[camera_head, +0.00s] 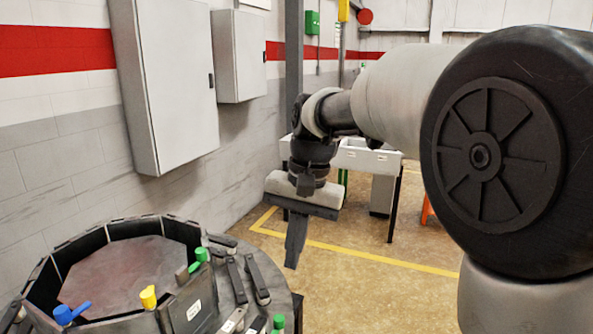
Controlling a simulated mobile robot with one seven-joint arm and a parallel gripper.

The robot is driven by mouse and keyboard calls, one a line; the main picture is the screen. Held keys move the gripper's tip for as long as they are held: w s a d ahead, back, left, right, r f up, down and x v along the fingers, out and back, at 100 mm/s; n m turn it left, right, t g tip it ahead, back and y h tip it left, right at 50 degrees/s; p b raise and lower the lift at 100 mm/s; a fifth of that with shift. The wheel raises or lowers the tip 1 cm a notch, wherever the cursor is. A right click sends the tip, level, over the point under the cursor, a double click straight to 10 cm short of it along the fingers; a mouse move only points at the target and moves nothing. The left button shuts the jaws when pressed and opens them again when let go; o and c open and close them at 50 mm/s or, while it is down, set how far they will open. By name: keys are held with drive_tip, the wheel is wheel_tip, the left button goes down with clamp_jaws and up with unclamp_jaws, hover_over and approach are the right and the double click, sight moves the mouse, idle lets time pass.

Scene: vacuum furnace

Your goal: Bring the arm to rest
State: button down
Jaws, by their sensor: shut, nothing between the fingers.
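My arm reaches in from the right, with a large black joint cover nearest the camera, and bends down at the wrist. My gripper (293,262) hangs down in the middle of the view. Its fingers are together and point at the floor, with nothing between them. It is to the right of the round dark furnace vessel (32,287) and appears clear of it.
The vessel's rim carries blue (70,313), yellow (148,297) and green (200,256) handles. Grey cabinets (172,75) hang on the left wall. A white table (362,158) stands behind my wrist. Open floor (345,285) with a yellow line lies to the right.

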drive_tip(key=s+d+r+n+t+h+p, duration=0.1)
drive_tip(key=s+d+r+t+p, duration=0.1)
drive_tip(key=s+d, duration=0.5)
drive_tip(key=s+d+r+n+t+p, duration=0.1)
drive_tip(key=s+d+r+t+p, duration=0.2)
drive_tip(key=s+d, duration=0.5)
drive_tip(key=s, duration=0.2)
drive_tip(key=shift+s+n+t+h, duration=0.4)
drive_tip(key=shift+r, duration=0.1)
